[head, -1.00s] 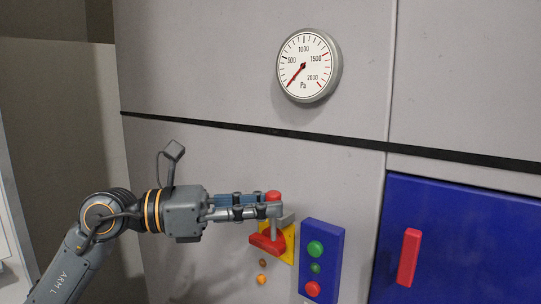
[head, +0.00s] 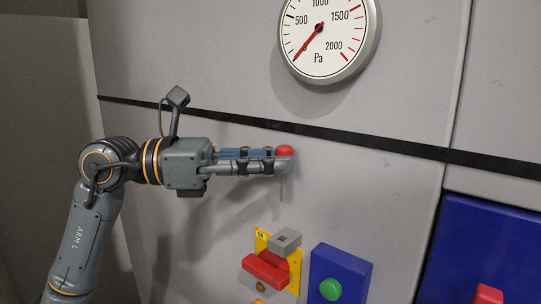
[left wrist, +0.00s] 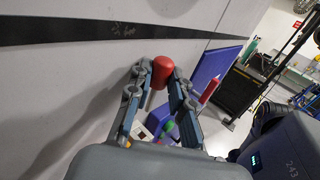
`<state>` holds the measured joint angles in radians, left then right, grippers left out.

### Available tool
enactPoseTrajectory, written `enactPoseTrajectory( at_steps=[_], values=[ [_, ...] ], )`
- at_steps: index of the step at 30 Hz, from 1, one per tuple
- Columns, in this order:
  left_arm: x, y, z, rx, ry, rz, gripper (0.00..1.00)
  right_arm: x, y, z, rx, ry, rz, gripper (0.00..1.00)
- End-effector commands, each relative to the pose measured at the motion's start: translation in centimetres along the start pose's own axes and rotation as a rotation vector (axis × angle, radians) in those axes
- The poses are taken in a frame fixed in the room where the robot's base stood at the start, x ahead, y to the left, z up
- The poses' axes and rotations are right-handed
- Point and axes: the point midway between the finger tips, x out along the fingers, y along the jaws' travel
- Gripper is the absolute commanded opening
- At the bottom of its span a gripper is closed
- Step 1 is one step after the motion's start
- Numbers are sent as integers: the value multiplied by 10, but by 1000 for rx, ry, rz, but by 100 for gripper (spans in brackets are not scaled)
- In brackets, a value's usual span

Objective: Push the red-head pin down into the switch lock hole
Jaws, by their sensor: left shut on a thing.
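The red-head pin (head: 285,150) is held in my left gripper (head: 284,165), which is shut on it just under the head. Its thin grey shaft points down below the fingers. In the left wrist view the red head (left wrist: 163,68) sits between the two fingers. The switch lock is a grey block (head: 287,236) with a dark square hole in its top. It sits by a red switch handle (head: 264,271) on a yellow plate (head: 262,240). The pin is well above the block, with a clear gap. My right gripper is not in view.
A blue button box (head: 340,262) with a green button (head: 330,289) stands right of the switch. A blue door (head: 480,240) with a red handle (head: 488,294) is farther right. A pressure gauge (head: 328,38) hangs above.

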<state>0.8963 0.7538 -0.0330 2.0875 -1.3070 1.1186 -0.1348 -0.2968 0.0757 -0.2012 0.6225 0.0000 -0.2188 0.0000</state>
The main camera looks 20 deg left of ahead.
Motion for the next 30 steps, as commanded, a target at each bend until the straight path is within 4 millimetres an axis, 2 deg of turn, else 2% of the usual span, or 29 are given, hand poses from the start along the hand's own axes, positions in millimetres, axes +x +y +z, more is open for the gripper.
enactPoseTrajectory(
  at_steps=[6, 15, 21, 30],
  values=[
    [0, 0, 0, 0, 0, 0, 0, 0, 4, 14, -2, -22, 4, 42],
    [-1, -1, -1, 2, 6, 25, 0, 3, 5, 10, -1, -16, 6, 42],
    [-1, 0, -8, 0, 4, 23, 0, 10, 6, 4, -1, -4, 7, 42],
    [-1, 0, -21, 0, 5, 23, 0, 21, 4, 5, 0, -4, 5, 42]
  ],
)
